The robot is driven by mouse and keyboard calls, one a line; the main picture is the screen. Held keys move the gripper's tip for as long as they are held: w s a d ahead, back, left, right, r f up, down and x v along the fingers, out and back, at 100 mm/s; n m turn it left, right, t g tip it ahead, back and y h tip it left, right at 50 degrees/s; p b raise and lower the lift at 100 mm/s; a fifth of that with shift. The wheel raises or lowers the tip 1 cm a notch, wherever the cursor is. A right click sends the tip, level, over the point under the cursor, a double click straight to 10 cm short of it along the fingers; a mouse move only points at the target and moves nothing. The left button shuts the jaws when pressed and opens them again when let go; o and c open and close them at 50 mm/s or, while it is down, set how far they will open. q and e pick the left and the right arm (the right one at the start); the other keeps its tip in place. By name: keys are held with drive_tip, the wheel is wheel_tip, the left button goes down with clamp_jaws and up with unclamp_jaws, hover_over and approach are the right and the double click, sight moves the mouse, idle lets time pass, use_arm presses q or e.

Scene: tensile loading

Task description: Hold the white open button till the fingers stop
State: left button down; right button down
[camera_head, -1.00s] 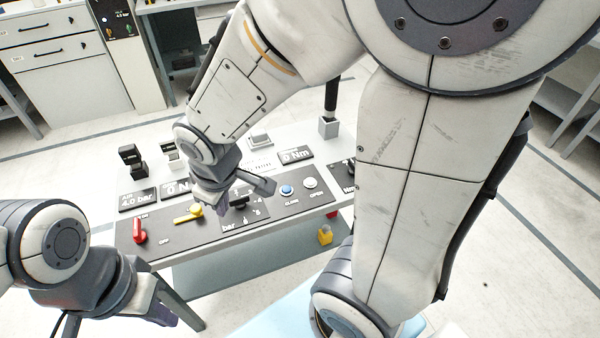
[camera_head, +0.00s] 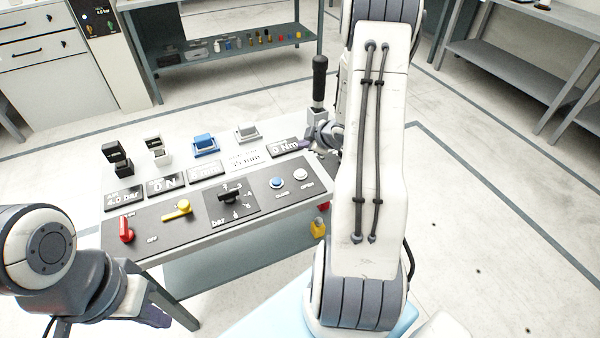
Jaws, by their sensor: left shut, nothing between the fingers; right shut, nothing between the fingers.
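The white open button (camera_head: 301,174) sits at the right end of the dark control panel (camera_head: 160,232), with nothing touching it. The blue close button (camera_head: 277,183) is just left of it. My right gripper (camera_head: 308,146) is beyond the button, near the base of the black-handled lever. It is shut and empty, and partly hidden behind my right forearm. My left gripper (camera_head: 155,314) is shut and empty, low at the left, in front of the bench and away from the panel.
A red switch (camera_head: 126,230), a yellow lever (camera_head: 178,209) and a black knob (camera_head: 230,197) stand on the panel. The black-handled lever (camera_head: 319,82) rises at the bench's right end. Small dark, white and blue-topped fixtures stand behind. A yellow padlock-like piece (camera_head: 318,228) hangs in front.

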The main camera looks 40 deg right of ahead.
drive_tip(key=b, duration=0.8)
hover_over(304, 174)
wheel_tip(304, 174, down, 8)
drive_tip(key=shift+w+f, duration=0.1)
drive_tip(key=shift+f, duration=0.3)
idle(1.5)
drive_tip(key=shift+f+b, duration=0.4)
drive_tip(key=shift+f+b, duration=0.45)
drive_tip(key=shift+f, duration=0.1)
idle(0.5)
drive_tip(key=shift+r, duration=0.1)
idle(1.8)
drive_tip(key=shift+r+p, duration=0.9)
drive_tip(key=shift+r, duration=0.1)
